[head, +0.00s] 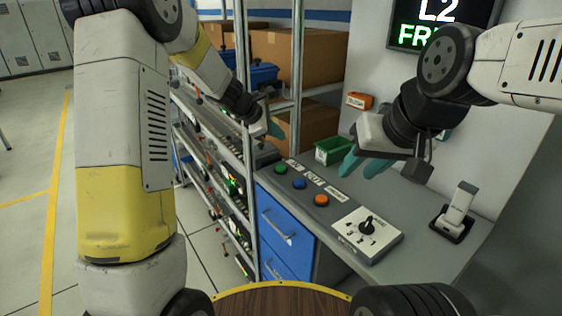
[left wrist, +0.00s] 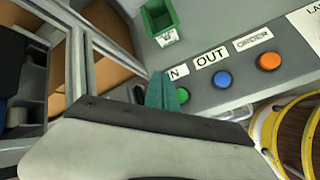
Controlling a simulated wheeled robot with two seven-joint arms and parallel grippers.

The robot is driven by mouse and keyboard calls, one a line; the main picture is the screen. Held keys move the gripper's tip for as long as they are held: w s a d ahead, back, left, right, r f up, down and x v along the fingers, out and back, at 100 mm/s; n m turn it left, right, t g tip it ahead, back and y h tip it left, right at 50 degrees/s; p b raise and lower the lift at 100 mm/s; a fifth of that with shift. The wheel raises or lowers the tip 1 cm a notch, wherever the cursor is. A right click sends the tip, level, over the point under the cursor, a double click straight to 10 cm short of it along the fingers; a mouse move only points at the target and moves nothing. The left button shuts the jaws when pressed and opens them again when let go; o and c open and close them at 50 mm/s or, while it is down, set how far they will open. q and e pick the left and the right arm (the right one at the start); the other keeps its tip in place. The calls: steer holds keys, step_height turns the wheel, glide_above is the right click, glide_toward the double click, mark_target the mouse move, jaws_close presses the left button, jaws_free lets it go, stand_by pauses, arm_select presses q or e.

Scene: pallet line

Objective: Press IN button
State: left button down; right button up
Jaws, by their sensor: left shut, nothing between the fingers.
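The green button (head: 281,169) is at the left end of a row of three on the grey counter, by the IN label. In the left wrist view the green button (left wrist: 183,95) shows just right of my teal fingertips, and the label above it is partly covered, with only its last letter clear. My left gripper (head: 276,131) is shut and empty. In the head view it is above and behind the button, apart from it. It also shows in the left wrist view (left wrist: 162,92). My right gripper (head: 363,167) is over the counter, its teal fingers spread and empty.
A blue button (head: 300,183) and an orange button (head: 321,200) continue the row. A dial panel (head: 367,233), a green bin (head: 333,150) and a handset-like device (head: 456,212) are on the counter. A metal rack (head: 241,150) with cardboard boxes stands at left, close to my left arm.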

mark_target(279, 168)
arm_select(q)
steer(key=shift+f, duration=4.4)
steer(key=shift+f, duration=0.1)
steer(key=shift+f, duration=0.3)
steer(key=shift+s+f, duration=0.1)
steer(key=shift+f, duration=0.35)
steer(key=shift+r, duration=0.9)
steer(key=shift+r, duration=2.5)
